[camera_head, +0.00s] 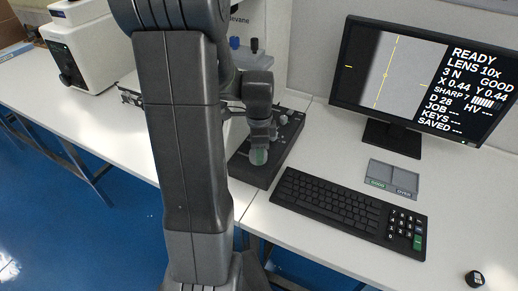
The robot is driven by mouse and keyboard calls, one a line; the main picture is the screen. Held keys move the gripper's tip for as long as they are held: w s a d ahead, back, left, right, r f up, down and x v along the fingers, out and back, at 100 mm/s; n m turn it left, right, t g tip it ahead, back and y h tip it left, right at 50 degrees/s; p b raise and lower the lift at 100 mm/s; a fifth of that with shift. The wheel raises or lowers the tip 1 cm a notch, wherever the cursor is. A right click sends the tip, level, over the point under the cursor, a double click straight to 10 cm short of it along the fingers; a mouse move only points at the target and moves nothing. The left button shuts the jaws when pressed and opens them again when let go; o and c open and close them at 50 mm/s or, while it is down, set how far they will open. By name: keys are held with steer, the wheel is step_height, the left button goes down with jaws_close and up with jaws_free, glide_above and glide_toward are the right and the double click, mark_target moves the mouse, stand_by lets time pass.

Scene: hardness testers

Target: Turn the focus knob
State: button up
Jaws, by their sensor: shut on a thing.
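The hardness tester (246,22) stands at the back, and my own arm covers most of it. Its pale upper body and blue parts (235,42) show just right of my arm. My wrist bends down in front of the tester's lower right side, over a dark control panel (285,140). My gripper's fingers are hidden behind my arm and wrist. The focus knob cannot be made out. A monitor (386,80) at the right reads READY, LENS 10x, 3 N, GOOD and SHARP 7, beside a grey picture split by yellow lines.
A black keyboard (340,210) lies on the white table in front of the monitor. A small grey two-part tray (392,177) sits behind it. A small black round object (474,278) lies at the front right. Another pale machine (85,48) stands at the left. Blue floor shows below.

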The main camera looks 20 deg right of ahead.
steer(key=shift+d+r, duration=0.1)
steer(key=o, duration=1)
step_height(320, 180, up, 14)
steer(key=shift+f, duration=0.15)
